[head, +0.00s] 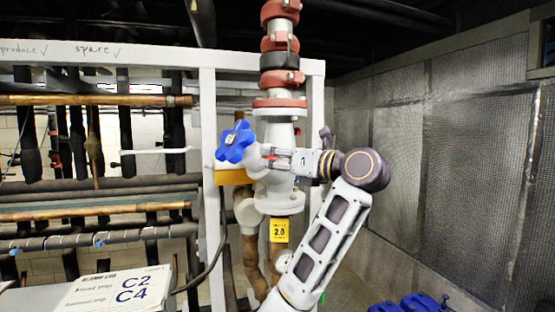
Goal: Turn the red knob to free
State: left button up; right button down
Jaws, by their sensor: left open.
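A small red part (267,156) shows at the tips of my left gripper (272,158), in front of the white valve body. It is too small and too covered to tell whether it is the red knob or which way it points. My left gripper comes in from the right side of the pipe and points left, with its fingers apart. I cannot tell whether they touch the red part. A blue handwheel (236,142) stands just left of the fingertips. My right gripper is not in view.
The vertical pipe with red couplings (280,78) runs above the valve. A yellow tag (279,231) hangs below it. White frame posts (208,150) and rows of pipes stand at left. A labelled board (115,290) is at lower left. Blue containers (418,302) sit at lower right.

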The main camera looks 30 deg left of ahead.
pick_arm(q)
jog(key=c, duration=1)
